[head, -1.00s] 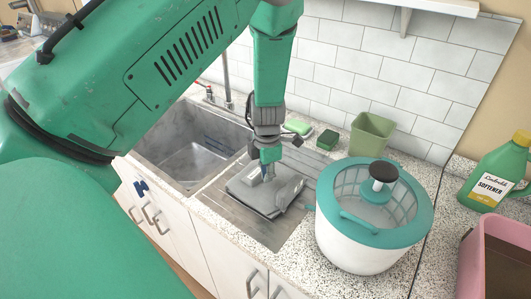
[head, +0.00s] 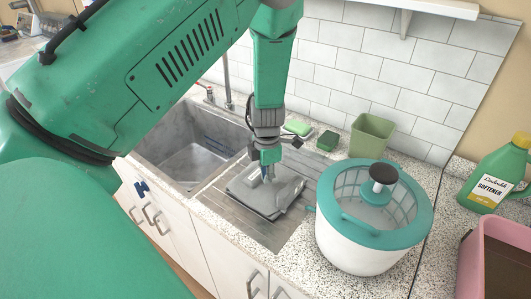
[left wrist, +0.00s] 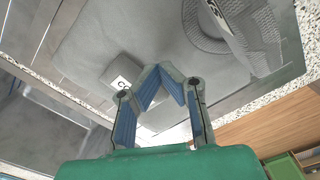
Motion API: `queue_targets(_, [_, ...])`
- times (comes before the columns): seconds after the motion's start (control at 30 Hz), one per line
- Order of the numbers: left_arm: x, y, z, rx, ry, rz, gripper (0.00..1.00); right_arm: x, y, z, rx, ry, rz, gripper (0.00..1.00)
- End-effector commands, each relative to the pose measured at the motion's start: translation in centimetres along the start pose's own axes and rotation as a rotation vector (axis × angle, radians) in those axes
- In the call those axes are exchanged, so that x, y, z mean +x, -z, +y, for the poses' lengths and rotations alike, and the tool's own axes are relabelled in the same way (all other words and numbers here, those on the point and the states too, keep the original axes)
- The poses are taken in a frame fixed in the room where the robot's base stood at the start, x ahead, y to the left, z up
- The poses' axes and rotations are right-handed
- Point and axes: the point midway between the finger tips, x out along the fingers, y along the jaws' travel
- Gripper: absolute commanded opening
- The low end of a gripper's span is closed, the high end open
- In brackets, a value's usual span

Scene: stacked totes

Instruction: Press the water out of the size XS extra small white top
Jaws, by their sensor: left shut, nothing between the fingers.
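A folded greyish-white garment (head: 262,197) lies on the ribbed drainboard (head: 218,199) beside the sink; it also fills much of the left wrist view (left wrist: 120,35). A small pale tag (left wrist: 122,78) shows on it there, with lettering I cannot read fully. Another marking, seemingly ending in "S", is at that view's top. My left gripper (head: 267,174) points down over the garment, shut and empty; it shows in the left wrist view (left wrist: 160,72). I cannot tell whether its tips touch the cloth. My right gripper is not in view.
A teal-and-white spinner tub (head: 360,245) stands right of the drainboard. The empty sink (head: 190,160) is to the left. Behind are a green sponge (head: 328,140), a soap bar (head: 298,127) and a green cup (head: 371,137). A softener bottle (head: 495,178) and pink basin (head: 476,255) are far right.

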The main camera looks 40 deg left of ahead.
Motion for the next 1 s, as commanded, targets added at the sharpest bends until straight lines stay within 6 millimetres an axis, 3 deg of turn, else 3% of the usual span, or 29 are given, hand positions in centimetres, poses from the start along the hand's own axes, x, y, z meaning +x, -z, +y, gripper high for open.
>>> queue_targets(1.0, [0.25,0.02,-0.11,0.000,0.003,0.002,0.00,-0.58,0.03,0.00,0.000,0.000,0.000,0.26])
